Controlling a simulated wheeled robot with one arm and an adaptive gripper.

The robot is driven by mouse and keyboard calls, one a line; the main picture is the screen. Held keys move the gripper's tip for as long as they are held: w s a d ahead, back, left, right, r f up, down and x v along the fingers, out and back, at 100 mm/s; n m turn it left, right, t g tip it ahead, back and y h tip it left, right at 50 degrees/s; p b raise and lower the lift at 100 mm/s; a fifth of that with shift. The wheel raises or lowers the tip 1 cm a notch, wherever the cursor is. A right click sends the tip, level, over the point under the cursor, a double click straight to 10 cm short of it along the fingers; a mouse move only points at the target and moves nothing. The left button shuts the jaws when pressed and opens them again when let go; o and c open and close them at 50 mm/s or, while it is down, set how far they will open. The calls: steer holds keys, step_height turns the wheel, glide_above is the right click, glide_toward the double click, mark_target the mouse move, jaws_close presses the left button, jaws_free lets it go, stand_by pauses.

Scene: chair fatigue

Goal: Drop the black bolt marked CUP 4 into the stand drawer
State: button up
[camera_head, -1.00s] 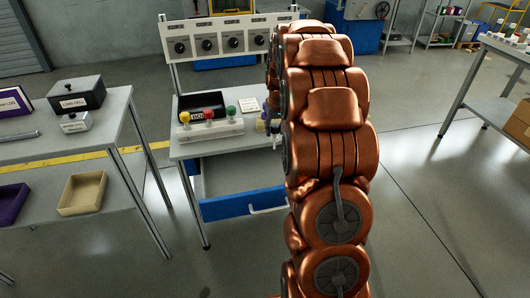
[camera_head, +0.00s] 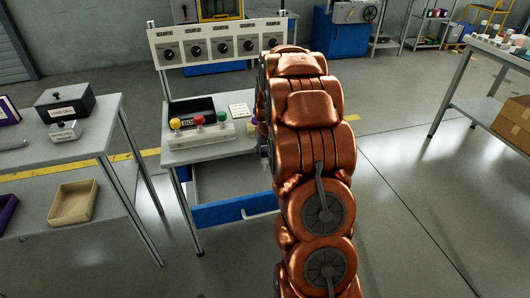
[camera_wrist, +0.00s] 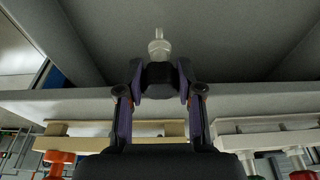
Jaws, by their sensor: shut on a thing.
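My gripper (camera_wrist: 160,84) is shut on a dark piece with a pale metal tip, which looks like the black bolt (camera_wrist: 158,74). Its CUP 4 mark cannot be read. In the head view my copper arm hides most of the gripper and the bolt, at the right side of the stand (camera_head: 205,153). The stand drawer (camera_head: 235,209) has a blue front with a pale handle and is pulled open. Its grey inside shows left of my arm; the right part is hidden. The wrist view shows grey panels beyond the bolt, and I cannot tell whether it is over the drawer.
The stand top carries a box with yellow, red and green knobs (camera_head: 199,130), a black tray (camera_head: 192,108) and a white card (camera_head: 239,110). A panel of dials (camera_head: 221,46) rises behind. A table with a beige bin (camera_head: 73,203) stands left. Open floor lies right.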

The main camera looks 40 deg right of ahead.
steer(key=shift+f, duration=0.55)
steer(key=o, duration=1.1)
steer(key=shift+r, duration=0.1)
steer(key=shift+v, duration=6.5)
